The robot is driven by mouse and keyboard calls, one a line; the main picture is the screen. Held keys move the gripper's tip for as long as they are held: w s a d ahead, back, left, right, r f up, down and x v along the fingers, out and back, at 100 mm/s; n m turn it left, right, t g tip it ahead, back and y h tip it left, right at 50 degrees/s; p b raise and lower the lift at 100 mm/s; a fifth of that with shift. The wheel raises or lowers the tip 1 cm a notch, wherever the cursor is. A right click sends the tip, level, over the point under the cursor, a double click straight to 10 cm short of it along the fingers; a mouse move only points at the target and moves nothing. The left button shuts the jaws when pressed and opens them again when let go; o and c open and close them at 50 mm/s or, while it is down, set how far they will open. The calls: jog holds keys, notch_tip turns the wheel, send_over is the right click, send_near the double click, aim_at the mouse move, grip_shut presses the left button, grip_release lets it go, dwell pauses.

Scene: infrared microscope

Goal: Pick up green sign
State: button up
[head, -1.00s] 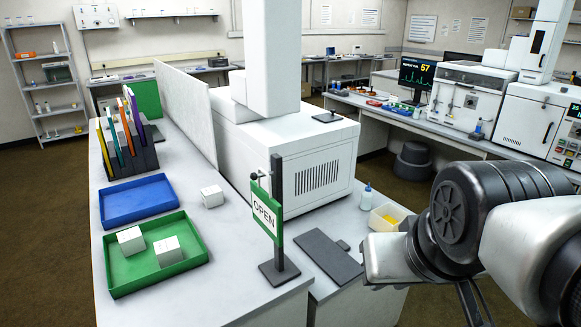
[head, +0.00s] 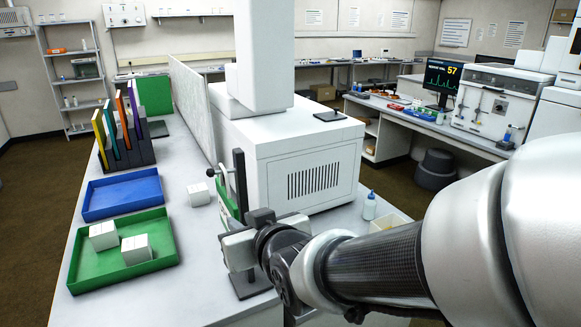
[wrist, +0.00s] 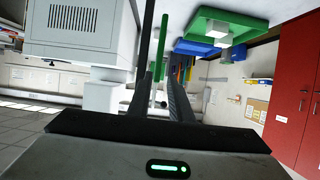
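The green sign (head: 227,201) hangs on a dark stand (head: 240,182) at the front edge of the white bench. In the head view it is turned nearly edge-on and partly hidden by my gripper (head: 236,238), which is right in front of it. In the wrist view, the sign (wrist: 154,85) shows as a thin green strip between my two dark fingers (wrist: 157,88). The fingers look apart, with a narrow gap around the strip. I see no clear contact. The sign's lettering is not visible now.
A green tray (head: 82,283) with two white boxes, a blue tray (head: 122,196) and another white box (head: 198,194) lie left of the stand. A large white instrument (head: 300,170) stands close behind. A small bottle (head: 369,207) is to the right.

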aim_at(236, 217)
jog(key=shift+w+a+p, duration=0.35)
jog(key=shift+w+p, duration=0.15)
jog(key=shift+p, duration=0.75)
jog(key=x, duration=0.4)
jog(key=shift+w+f+p, duration=0.25)
jog(key=shift+f+p, duration=0.15)
jog(key=shift+r+p+x, duration=0.15)
jog(key=shift+p+x, duration=0.2)
jog(key=shift+x, duration=1.15)
jog(key=shift+r+p+x, duration=0.15)
jog(key=shift+p+x, duration=0.2)
jog(key=shift+x, duration=1.15)
jog(key=shift+w, duration=0.15)
jog(key=shift+c, duration=0.2)
grip_shut()
